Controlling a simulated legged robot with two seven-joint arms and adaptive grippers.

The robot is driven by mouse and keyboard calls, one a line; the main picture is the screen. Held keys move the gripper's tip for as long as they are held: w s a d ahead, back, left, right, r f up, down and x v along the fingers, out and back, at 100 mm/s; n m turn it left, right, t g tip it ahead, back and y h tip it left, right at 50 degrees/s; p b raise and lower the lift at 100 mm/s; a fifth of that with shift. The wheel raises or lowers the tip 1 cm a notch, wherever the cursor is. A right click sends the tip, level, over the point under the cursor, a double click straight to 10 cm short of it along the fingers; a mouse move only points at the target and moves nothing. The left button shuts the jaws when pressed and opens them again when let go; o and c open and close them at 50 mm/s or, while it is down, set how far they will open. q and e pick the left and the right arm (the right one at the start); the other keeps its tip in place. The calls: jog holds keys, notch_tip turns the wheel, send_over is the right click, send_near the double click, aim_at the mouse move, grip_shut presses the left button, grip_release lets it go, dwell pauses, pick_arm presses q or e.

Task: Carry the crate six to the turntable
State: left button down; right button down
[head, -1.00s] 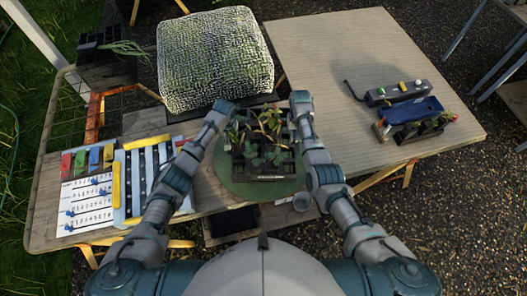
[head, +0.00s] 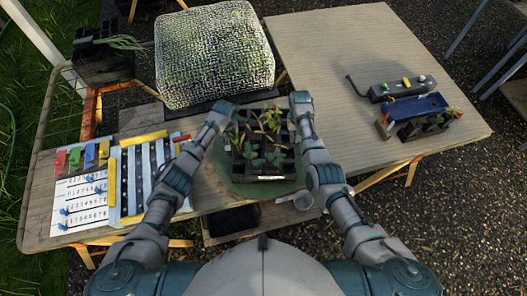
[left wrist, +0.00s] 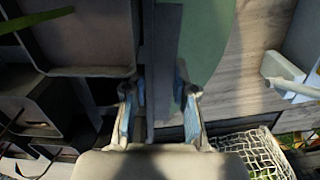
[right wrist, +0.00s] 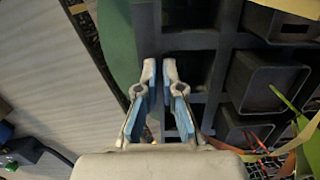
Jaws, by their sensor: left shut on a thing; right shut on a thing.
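The black crate (head: 265,178), with several plants in its cells, is between my two grippers above or on the green turntable (head: 229,184); I cannot tell whether it touches. The green disc also shows in the left wrist view (left wrist: 207,40) and the right wrist view (right wrist: 117,40). My left gripper (head: 225,110) is shut on the crate's left wall, seen between its fingers in the left wrist view (left wrist: 158,90). My right gripper (head: 300,103) is shut on the crate's right wall, seen in the right wrist view (right wrist: 160,75). No number is readable on the crate.
A netted cover (head: 212,55) stands behind the crate. A numbered board (head: 82,205) and a striped rack (head: 145,180) lie to the left. A blue tray (head: 415,107) with a planted crate is on the right table (head: 350,50), whose middle is clear.

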pick_arm(q)
jog(key=shift+f, duration=0.35)
pick_arm(e)
jog(key=shift+a+f, duration=0.2)
jog(key=shift+f, duration=0.1)
pick_arm(q)
jog(key=c, duration=1.4)
grip_release()
jog(key=shift+s+a+f+b, duration=0.1)
jog(key=shift+a+f+b, duration=0.05)
jog(key=shift+f+b, duration=0.15)
pick_arm(e)
jog(key=c, duration=1.8)
grip_release()
jog(key=shift+a+f, duration=0.1)
jog(key=shift+f, duration=0.1)
pick_arm(q)
jog(key=o, duration=0.5)
jog(key=shift+a+r, duration=0.1)
jog(key=shift+r, duration=0.1)
jog(key=shift+c, duration=0.2)
pick_arm(e)
jog(key=o, duration=0.5)
jog(key=shift+s+a+r, duration=0.1)
jog(key=shift+r, duration=0.05)
pick_arm(q)
jog(key=shift+s+a, duration=0.1)
jog(key=shift+a, duration=0.05)
pick_arm(e)
jog(key=shift+s+a+r, duration=0.1)
